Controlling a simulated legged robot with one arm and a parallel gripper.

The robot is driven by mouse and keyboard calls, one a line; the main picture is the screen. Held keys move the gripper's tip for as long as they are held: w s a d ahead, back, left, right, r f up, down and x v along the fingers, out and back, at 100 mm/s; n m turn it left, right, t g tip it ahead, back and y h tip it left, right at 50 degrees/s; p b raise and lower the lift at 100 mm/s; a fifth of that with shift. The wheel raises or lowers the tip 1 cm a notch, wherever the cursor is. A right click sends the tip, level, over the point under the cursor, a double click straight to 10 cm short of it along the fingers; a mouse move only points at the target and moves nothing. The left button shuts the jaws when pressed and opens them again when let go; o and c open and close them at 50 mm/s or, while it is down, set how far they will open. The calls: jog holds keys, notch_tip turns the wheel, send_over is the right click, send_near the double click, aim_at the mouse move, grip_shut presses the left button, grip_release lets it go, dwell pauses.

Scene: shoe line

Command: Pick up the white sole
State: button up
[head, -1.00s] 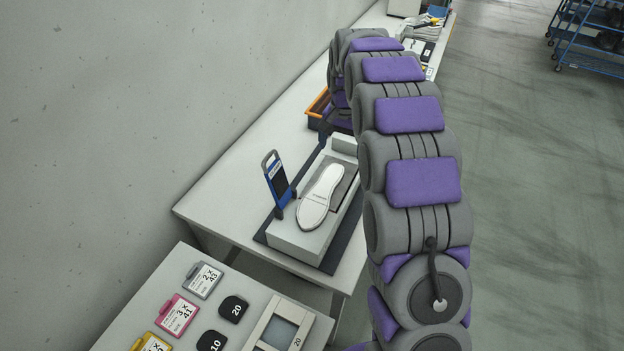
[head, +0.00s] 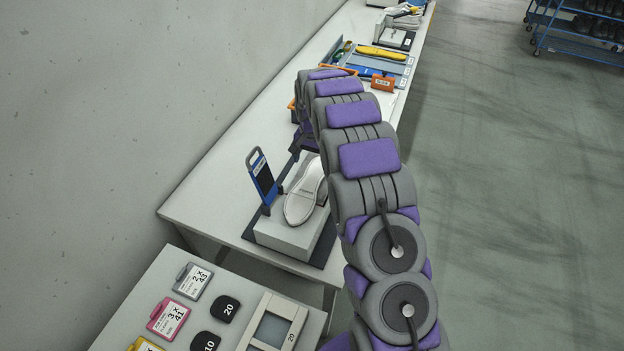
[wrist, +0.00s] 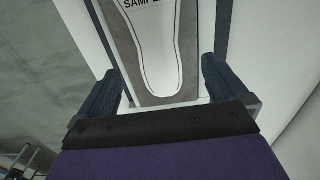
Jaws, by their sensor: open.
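The white sole (head: 304,194) lies on a light grey block (head: 283,237) on the white table in the head view. The arm covers part of the block's right side. In the wrist view, the sole (wrist: 152,50) bears dark print reading "SAMPLE", partly cut off at the top edge. My gripper (wrist: 160,70) is open, with one dark finger on each side of the sole's near rounded end. Nothing is held between them. In the head view my gripper is mostly hidden behind the arm, near the far end of the sole.
A blue and black upright gauge (head: 264,181) stands beside the sole on its left. A nearer table (head: 140,303) holds size cards and dark number tags. Trays and tools (head: 375,62) lie farther back on the white table. A wall rises at left; open floor lies at right.

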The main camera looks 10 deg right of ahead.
aim_at(312, 177)
jog(key=shift+s+f, duration=0.15)
jog(key=shift+f, duration=3.2)
jog(key=shift+c, duration=0.2)
jog(key=c, duration=1.3)
jog(key=shift+o, duration=0.2)
jog(key=shift+r, duration=0.1)
jog(key=shift+r, duration=1.5)
jog(key=shift+s+r, duration=0.1)
jog(key=shift+r, duration=0.2)
jog(key=s+r, duration=0.1)
jog(key=s, duration=1.4)
jog(key=shift+s+r, duration=0.2)
jog(key=shift+s, duration=0.2)
